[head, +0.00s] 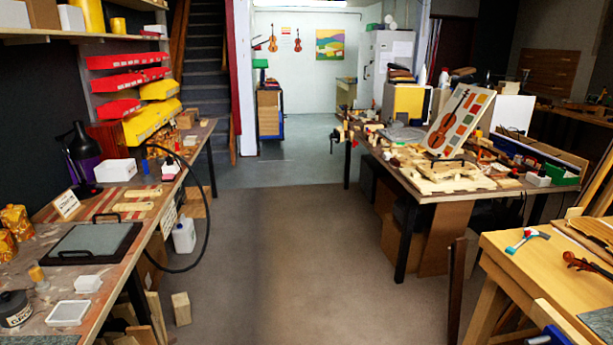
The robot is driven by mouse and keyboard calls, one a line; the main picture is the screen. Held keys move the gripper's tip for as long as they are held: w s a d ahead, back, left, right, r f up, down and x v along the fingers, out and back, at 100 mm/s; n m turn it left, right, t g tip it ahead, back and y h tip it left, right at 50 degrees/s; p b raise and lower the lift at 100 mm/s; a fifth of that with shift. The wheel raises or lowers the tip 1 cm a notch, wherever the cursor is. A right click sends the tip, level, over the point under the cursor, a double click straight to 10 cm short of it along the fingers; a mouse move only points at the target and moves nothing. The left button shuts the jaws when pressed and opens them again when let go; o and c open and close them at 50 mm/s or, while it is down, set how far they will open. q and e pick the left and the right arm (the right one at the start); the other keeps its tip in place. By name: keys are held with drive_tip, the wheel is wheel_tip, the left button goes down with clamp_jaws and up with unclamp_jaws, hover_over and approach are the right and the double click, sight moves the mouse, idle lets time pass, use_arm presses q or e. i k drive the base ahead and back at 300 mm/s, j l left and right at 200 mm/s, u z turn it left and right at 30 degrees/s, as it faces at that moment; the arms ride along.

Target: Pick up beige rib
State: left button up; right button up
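Two flat beige wooden pieces lie on the left bench: a nearer one (131,207) and one just behind it (143,193). Several pale wooden pieces (455,176) lie on the right-hand table. I cannot tell from this distance which of these, if any, is the beige rib. Neither of my grippers is in view.
The left bench (45,312) also carries a black-framed tray (90,243), a black lamp (82,160) and white boxes. The right table (408,184) holds a violin picture board (460,120). A wooden bench (520,258) stands at near right. The floor between (290,250) is clear.

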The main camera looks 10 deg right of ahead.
sight(501, 152)
drive_tip(key=i+z, duration=0.2)
drive_tip(key=i, duration=0.3)
drive_tip(key=i+z, duration=0.2)
drive_tip(key=i, duration=0.35)
drive_tip(key=i+j+z, duration=0.2)
drive_tip(key=i, duration=0.3)
drive_tip(key=i+j+z, duration=0.15)
drive_tip(key=i, duration=0.35)
drive_tip(key=i+l+z, duration=0.1)
drive_tip(key=i+z, duration=0.15)
drive_tip(key=i, duration=0.3)
drive_tip(key=i+z, duration=0.3)
drive_tip(key=i, duration=0.25)
drive_tip(key=i+j+z, duration=0.25)
drive_tip(key=i, duration=0.25)
drive_tip(key=i+j+z, duration=0.3)
drive_tip(key=i, duration=0.25)
drive_tip(key=i+j+z, duration=0.25)
drive_tip(key=i, duration=0.25)
